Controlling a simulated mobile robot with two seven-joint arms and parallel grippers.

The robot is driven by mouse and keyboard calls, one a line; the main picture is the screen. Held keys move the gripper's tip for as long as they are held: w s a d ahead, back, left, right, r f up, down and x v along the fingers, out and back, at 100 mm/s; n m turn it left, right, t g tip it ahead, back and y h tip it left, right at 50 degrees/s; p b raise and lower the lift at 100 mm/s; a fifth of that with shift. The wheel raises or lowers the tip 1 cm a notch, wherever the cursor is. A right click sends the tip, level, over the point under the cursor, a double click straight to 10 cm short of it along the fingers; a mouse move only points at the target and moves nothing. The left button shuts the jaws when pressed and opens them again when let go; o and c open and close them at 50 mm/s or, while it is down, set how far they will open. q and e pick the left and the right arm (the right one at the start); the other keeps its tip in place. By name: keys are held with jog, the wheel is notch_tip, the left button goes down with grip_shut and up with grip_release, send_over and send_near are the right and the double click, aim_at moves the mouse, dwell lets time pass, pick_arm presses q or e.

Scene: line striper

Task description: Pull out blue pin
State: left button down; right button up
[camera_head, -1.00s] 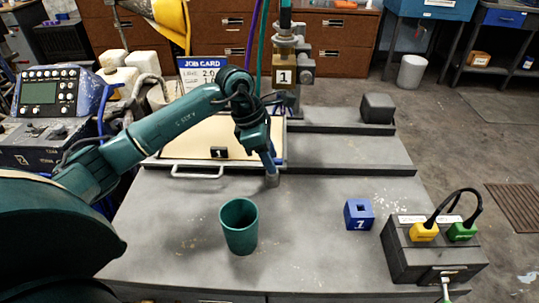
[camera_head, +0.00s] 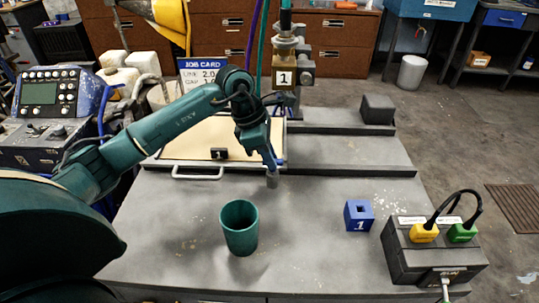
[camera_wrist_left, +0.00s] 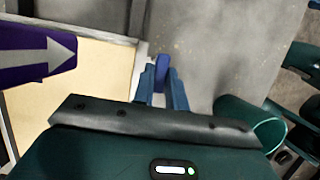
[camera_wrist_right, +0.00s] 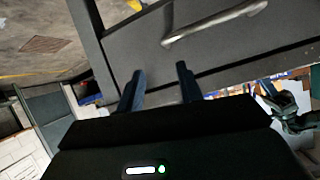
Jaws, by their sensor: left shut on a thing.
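My left gripper (camera_head: 269,164) is above the grey table, just in front of the cream board. It is shut on a small blue piece, seen between the fingertips in the left wrist view (camera_wrist_left: 162,66); this looks like the blue pin.
A green cup (camera_head: 239,229) stands in front of the left gripper. A blue block (camera_head: 359,216) with a square hole and a black box (camera_head: 433,258) with yellow and green plugs are to the right. The table between cup and block is clear.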

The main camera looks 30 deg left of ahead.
pick_arm(q)
jog(key=shift+r, duration=0.65)
pick_arm(e)
jog(key=shift+r, duration=0.3)
